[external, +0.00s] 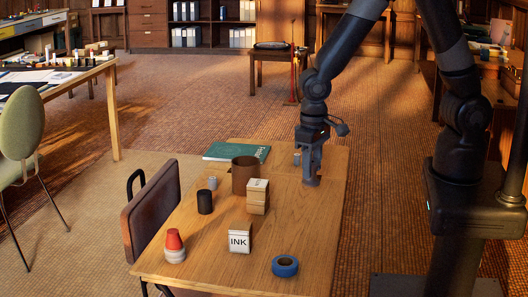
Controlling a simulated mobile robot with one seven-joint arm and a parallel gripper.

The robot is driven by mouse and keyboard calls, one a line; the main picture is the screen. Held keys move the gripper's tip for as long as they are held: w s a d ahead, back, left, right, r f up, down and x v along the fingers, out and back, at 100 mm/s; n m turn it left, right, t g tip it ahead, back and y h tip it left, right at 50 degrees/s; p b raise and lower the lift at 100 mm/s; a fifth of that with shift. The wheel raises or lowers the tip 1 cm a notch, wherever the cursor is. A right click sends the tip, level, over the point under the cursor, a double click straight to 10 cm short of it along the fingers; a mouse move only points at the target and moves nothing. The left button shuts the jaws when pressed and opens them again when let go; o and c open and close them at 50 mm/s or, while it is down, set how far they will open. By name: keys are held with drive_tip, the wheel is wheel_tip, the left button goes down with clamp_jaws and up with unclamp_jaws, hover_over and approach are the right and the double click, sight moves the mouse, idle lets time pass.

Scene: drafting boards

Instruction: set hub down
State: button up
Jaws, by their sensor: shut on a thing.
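My gripper (312,180) points straight down over the right side of the wooden table (318,225), with its fingertips close to the tabletop. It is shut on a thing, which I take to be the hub. The hub is small and blends with the dark grey fingers, so its shape and whether it touches the wood cannot be told.
A brown cup (244,176), stacked blocks (257,204), an INK box (239,241), blue tape (284,267), a black cylinder (205,202) and a red-topped item (174,243) stand left or in front. A green book (225,151) lies behind.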

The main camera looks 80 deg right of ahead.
drive_tip(key=s+d+m, duration=0.2)
drive_tip(key=s+d, duration=0.2)
drive_tip(key=d, duration=1.1)
drive_tip(key=w+a+f, duration=0.1)
drive_tip(key=a+f, duration=0.1)
drive_tip(key=a, duration=0.1)
drive_tip(key=w+a+f, duration=0.2)
drive_tip(key=a, duration=0.1)
drive_tip(key=w+a+f, duration=0.1)
drive_tip(key=a+f, duration=0.1)
drive_tip(key=a, duration=0.2)
drive_tip(key=shift+w+f, duration=0.2)
drive_tip(key=shift+f, duration=2.2)
drive_tip(key=o, duration=1)
drive_tip(key=shift+f, duration=0.1)
drive_tip(key=shift+o, duration=0.2)
